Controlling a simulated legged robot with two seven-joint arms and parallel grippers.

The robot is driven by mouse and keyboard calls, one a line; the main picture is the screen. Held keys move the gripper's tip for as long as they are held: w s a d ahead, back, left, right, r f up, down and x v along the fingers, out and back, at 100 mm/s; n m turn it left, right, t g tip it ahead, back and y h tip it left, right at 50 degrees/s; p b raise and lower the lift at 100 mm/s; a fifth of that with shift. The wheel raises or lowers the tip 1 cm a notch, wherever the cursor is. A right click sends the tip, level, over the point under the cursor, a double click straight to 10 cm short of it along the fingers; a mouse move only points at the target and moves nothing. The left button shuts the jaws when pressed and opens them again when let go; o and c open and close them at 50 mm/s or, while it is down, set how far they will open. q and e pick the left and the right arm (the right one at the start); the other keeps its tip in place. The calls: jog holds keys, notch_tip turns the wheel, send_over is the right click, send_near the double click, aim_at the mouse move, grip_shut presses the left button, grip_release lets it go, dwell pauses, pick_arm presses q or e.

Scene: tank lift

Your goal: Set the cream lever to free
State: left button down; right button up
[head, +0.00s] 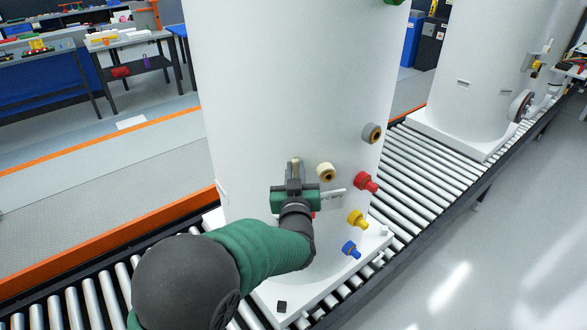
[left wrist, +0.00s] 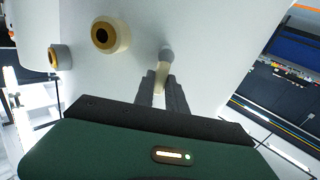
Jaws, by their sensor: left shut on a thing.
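The cream lever (left wrist: 163,72) sticks out from the white tank (head: 270,90), with a grey rounded end at the tank side in the left wrist view. My left gripper (head: 294,172) is at the tank's lower front, and its two dark fingers (left wrist: 162,88) are shut on the lever. In the head view the fingers hide most of the lever. A cream round port (head: 326,172) with a dark centre sits just right of the gripper; it also shows in the left wrist view (left wrist: 109,35). My right gripper is in neither view.
Grey (head: 371,133), red (head: 365,182), yellow (head: 357,218) and blue (head: 350,249) fittings stick out right of the gripper. A small lettered plate (head: 332,200) is beside it. The tank stands on a roller conveyor (head: 440,160); a second white tank (head: 475,70) stands farther along.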

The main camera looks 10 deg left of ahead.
pick_arm(q)
jog(key=shift+d+f, duration=0.15)
dwell(0.3)
jog(key=c, duration=1.4)
grip_release()
jog(key=shift+o, duration=0.2)
jog(key=b+v, duration=0.1)
jog(key=v, duration=1.5)
jog(key=shift+s+b, duration=0.4)
jog(key=shift+d+f, duration=0.1)
jog(key=shift+f, duration=0.05)
